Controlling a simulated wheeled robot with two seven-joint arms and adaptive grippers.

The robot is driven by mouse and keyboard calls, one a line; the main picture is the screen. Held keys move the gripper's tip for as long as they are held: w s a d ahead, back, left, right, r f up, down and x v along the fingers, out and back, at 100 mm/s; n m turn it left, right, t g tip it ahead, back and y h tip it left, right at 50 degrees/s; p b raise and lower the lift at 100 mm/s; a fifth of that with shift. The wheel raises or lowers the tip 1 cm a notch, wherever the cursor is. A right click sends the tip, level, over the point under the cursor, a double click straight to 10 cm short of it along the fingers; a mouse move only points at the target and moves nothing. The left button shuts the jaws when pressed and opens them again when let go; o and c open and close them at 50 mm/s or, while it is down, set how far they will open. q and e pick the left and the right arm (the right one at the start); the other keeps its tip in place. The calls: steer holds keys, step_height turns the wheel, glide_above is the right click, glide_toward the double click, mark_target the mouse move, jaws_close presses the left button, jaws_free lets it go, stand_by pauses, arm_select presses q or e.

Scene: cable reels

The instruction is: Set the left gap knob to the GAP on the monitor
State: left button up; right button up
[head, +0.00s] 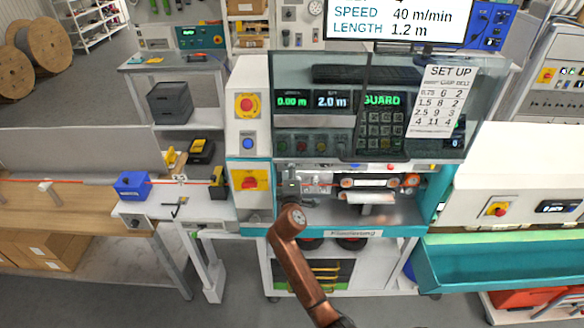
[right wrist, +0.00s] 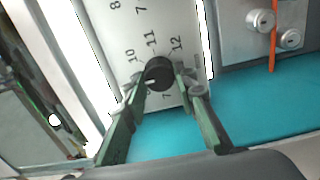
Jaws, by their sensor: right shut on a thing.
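In the right wrist view a black round knob (right wrist: 158,72) sits on a white dial plate (right wrist: 152,20) with printed numbers, among them 10, 11 and 12. A short white mark shows on the knob's left side; I cannot tell its exact reading. My right gripper (right wrist: 161,82) has its fingers on both sides of the knob, shut on it. In the head view the right gripper (head: 290,186) reaches into the machine's left side and hides the knob. The monitor (head: 398,22) shows SPEED 40 m/min and LENGTH 1.2 m; the line above is cut off. My left gripper is out of view.
A clear guard (head: 480,100) covers the panel and keypad above, with a SET UP sheet (head: 443,100) on it. Rollers (head: 368,183) and the orange cable (right wrist: 274,35) lie right of the knob. A blue box (head: 132,186) stands on the left bench.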

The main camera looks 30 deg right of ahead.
steer(key=o, duration=1.2)
steer(key=shift+c, duration=0.2)
steer(key=v, duration=1.2)
